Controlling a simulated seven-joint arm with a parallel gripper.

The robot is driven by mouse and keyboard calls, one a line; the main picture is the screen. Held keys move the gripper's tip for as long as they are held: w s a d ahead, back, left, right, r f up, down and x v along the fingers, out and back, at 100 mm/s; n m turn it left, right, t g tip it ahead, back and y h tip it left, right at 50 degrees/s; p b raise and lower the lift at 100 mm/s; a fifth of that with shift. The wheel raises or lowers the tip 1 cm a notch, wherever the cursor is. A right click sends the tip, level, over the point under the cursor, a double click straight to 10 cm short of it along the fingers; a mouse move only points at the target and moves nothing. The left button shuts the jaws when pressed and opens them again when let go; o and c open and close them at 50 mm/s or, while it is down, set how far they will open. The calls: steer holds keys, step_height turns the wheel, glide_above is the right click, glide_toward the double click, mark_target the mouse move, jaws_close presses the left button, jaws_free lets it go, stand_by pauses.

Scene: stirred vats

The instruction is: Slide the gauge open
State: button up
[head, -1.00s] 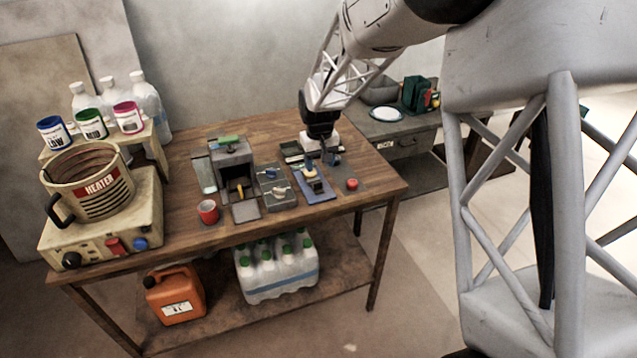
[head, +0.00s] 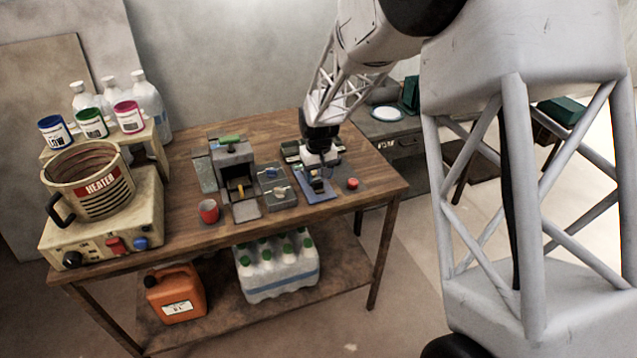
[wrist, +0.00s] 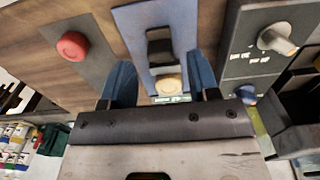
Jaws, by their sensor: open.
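A blue plate (head: 324,197) on the table carries a dark sliding piece; I take it for the gauge.
A red button (head: 352,183) sits right of the plate. A grey dial box (head: 277,188) stands left of it, then a grey machine (head: 232,158) and a red cup (head: 208,210). A heater pot (head: 88,180) stands far left.

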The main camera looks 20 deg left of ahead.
mark_target(318, 182)
steer(key=shift+f, duration=1.65)
